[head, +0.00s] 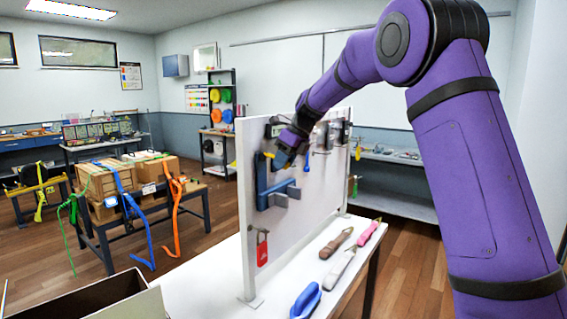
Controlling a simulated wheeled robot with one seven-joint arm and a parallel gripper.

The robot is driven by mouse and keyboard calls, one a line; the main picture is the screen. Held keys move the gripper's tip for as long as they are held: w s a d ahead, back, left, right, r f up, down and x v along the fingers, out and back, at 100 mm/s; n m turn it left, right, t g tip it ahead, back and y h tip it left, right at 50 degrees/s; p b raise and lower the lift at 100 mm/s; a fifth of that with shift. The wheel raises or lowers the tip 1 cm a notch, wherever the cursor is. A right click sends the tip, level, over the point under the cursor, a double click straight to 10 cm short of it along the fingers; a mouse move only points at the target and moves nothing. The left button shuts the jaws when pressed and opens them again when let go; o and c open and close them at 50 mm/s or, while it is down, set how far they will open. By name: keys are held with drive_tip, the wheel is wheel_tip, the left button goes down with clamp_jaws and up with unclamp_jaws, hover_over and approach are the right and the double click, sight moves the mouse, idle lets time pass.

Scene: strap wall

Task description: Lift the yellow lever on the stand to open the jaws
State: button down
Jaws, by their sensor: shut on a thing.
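A blue clamp-like stand (262,182) is mounted on the near part of the white upright panel, with a blue-grey bar sticking out to the right at its lower end. A small part of the yellow lever (268,155) shows at the top of the stand, right beside my gripper. My gripper (282,158) is at the stand's upper end, shut on the yellow lever. The fingers and most of the lever are hidden by the gripper body and are small in this view. I cannot tell how far apart the stand's jaws are.
The white panel (252,225) stands on a white table. A red padlock (262,248) hangs below the stand. A blue-handled tool (306,302) and several other tools lie on the tabletop. An open box (125,300) is at front left; strapped cartons (103,178) stand beyond.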

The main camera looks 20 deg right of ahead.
drive_tip(key=c, duration=0.9)
unclamp_jaws()
drive_tip(key=v, duration=1)
drive_tip(key=shift+d+r, duration=0.15)
drive_tip(key=shift+r, duration=0.15)
drive_tip(key=shift+s, duration=0.1)
